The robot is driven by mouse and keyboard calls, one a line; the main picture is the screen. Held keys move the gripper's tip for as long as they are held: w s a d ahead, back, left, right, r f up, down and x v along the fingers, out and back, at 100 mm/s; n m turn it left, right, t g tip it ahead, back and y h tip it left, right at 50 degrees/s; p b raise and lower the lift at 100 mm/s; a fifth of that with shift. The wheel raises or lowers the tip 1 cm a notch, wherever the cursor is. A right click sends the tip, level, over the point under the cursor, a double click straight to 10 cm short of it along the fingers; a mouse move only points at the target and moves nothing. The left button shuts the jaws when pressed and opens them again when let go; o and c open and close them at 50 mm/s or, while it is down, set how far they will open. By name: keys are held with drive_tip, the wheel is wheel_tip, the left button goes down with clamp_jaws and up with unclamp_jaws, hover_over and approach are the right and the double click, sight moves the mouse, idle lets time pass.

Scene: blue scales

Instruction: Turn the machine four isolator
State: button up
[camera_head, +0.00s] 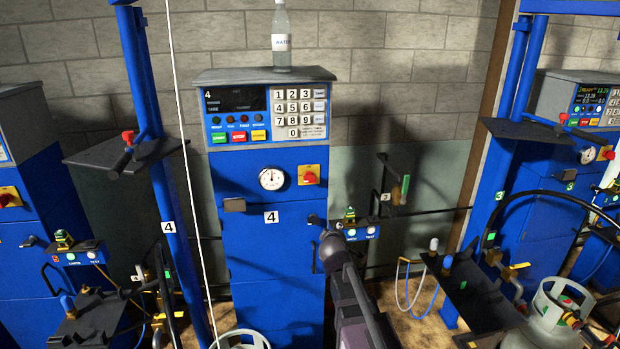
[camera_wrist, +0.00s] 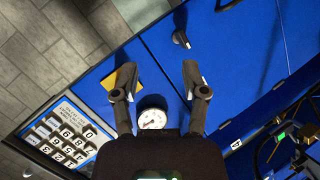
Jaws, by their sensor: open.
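Machine four is the blue cabinet (camera_head: 270,245) in the middle of the head view, marked with a 4 label (camera_head: 271,217). Its isolator is a red rotary knob (camera_head: 310,177) on a yellow plate, right of the round gauge (camera_head: 271,179). In the wrist view, the yellow plate (camera_wrist: 123,76) shows behind my left finger; its red knob cannot be made out there. The gauge (camera_wrist: 152,118) is seen between the fingers' bases. My gripper (camera_wrist: 158,75) is open and empty, its fingers spread before the cabinet front. Whether a finger touches the plate cannot be told.
A water bottle (camera_head: 281,38) stands on the cabinet top. The keypad (camera_head: 299,111) is above the isolator, and a black handle (camera_head: 315,220) is below it. It also shows in the wrist view (camera_wrist: 181,40). A grey cylinder (camera_head: 546,325) stands far right.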

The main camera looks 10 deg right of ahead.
sight(310, 181)
drive_tip(key=w+a+r+n+t+y+p, duration=0.1)
drive_tip(key=w+a+r+n+t+y, duration=0.2)
drive_tip(key=r+n, duration=0.5)
drive_tip(key=w+a+r+t, duration=0.1)
drive_tip(key=w+t, duration=0.1)
drive_tip(key=w, duration=0.1)
drive_tip(key=shift+a+y, duration=0.3)
drive_tip(key=shift+a, duration=0.05)
drive_tip(key=shift+w, duration=0.15)
drive_tip(key=shift+w, duration=6.8)
clamp_jaws()
